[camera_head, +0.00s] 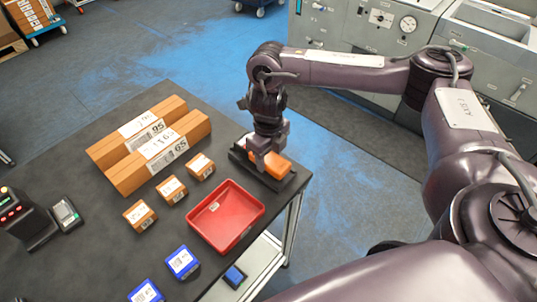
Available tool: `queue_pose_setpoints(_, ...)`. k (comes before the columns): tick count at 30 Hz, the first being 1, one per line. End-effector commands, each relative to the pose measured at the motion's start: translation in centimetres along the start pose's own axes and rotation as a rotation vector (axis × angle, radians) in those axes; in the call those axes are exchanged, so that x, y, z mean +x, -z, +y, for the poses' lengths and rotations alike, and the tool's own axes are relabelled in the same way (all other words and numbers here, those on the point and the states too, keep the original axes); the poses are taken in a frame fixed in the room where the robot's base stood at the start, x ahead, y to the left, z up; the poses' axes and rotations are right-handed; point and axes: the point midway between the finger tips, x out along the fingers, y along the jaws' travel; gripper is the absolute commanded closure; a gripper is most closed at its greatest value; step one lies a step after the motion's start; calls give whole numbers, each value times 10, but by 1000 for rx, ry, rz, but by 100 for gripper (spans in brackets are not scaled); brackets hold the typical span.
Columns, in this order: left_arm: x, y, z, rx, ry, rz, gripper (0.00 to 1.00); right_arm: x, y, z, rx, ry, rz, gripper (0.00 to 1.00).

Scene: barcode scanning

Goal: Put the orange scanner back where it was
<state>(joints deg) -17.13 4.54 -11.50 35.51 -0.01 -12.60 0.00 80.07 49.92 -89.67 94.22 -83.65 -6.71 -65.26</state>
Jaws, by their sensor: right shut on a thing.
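The orange scanner (277,168) is at the right corner of the dark table, at a black stand (284,182). My right gripper (264,160) points down at the scanner and is shut on it. The scanner sits low over the stand; I cannot tell whether it rests fully in it. The gripper hides part of the scanner. My left gripper does not show.
A red tray (256,211) stands just left of the stand. Small brown boxes (172,189), long brown boxes (157,152) and blue boxes (183,262) lie on the table. A black device (27,222) and a grey handheld unit (67,215) are at the left.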

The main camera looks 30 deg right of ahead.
Motion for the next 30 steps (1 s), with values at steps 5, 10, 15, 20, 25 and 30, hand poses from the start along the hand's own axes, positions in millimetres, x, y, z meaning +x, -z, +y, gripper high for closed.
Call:
queue_pose_setpoints(5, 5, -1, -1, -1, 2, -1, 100, 6, -1, 0, 0, 0, -2, 83)
queue_pose_setpoints(10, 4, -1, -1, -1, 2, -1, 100, 7, 0, 0, 0, 0, -1, 50)
queue_pose_setpoints(15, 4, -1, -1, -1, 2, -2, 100, 7, 0, 0, 0, 0, -1, 31)
queue_pose_setpoints(20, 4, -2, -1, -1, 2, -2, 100, 7, 0, 0, 0, 0, -1, 31)
queue_pose_setpoints(25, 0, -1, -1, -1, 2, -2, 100, 1, 0, 0, 0, 0, -1, 31)
queue_pose_setpoints(30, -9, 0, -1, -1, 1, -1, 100, -22, -2, 0, -1, 3, -5, 31)
